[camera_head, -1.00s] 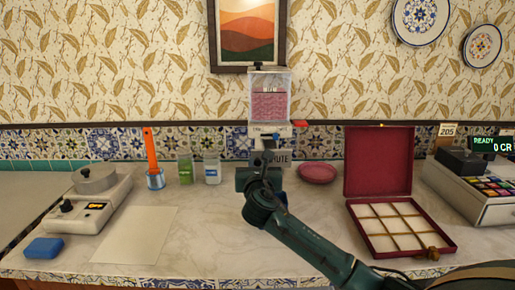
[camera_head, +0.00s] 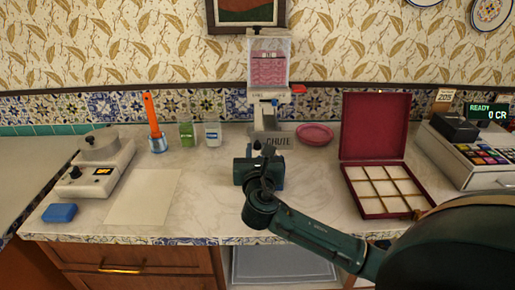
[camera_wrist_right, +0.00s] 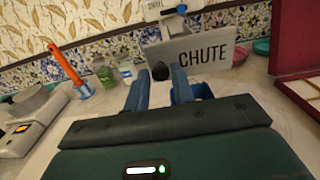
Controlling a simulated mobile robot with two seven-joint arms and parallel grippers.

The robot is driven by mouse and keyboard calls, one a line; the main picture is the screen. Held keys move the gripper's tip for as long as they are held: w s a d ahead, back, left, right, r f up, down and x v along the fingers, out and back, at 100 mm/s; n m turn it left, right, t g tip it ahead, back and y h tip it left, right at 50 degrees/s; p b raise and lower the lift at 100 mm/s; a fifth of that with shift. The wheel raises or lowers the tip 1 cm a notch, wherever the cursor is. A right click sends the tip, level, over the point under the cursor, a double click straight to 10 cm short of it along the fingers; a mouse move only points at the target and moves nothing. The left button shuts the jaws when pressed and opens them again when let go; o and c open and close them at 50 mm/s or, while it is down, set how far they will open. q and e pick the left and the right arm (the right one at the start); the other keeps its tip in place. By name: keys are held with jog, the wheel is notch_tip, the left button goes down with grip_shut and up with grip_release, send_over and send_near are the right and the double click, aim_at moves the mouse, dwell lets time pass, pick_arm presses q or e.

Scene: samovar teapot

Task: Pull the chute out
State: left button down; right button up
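The chute (camera_head: 278,142) is a grey panel with CHUTE lettered on it, below the dispenser, and it stands out over the counter toward me. It also shows in the right wrist view (camera_wrist_right: 205,54). A dark round knob (camera_wrist_right: 160,70) is on its front, low and left of the lettering. In the wrist view the fingers (camera_wrist_right: 160,82) reach up to the panel. The join behind the panel is hidden. My left gripper is not in view.
The dispenser (camera_head: 269,68) holds pink contents. Left are small jars (camera_head: 187,134), a cup with an orange-handled tool (camera_head: 153,122), a scale (camera_head: 105,158) and a paper sheet (camera_head: 143,197). Right are a pink plate (camera_head: 315,134), a divided red box (camera_head: 374,125) and a register (camera_head: 478,153).

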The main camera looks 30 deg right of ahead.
jog(key=o, duration=0.3)
jog(key=shift+r, duration=0.1)
jog(key=b+v, duration=0.1)
jog(key=v, duration=1.2)
jog(key=s+a+f+m+g+y, duration=0.1)
jog(key=a+f+m+g+y, duration=0.2)
jog(key=f, duration=0.5)
jog(key=s+a+f+m+y, duration=0.2)
jog(key=a+f+m+y, duration=0.25)
jog(key=f, duration=0.25)
jog(key=s+a+f+m+g+y, duration=0.1)
jog(key=s+f+m, duration=0.3)
jog(key=m, duration=0.5)
jog(key=s+a+f+m+y+p, duration=0.1)
jog(key=s+a+f+m+y, duration=0.2)
jog(key=m, duration=0.7)
notch_tip(320, 180, down, 2)
jog(key=s+y, duration=0.1)
jog(key=s, duration=0.1)
jog(key=shift+s+a+g, duration=0.25)
jog(key=shift+s+g, duration=0.05)
jog(key=shift+g, duration=0.1)
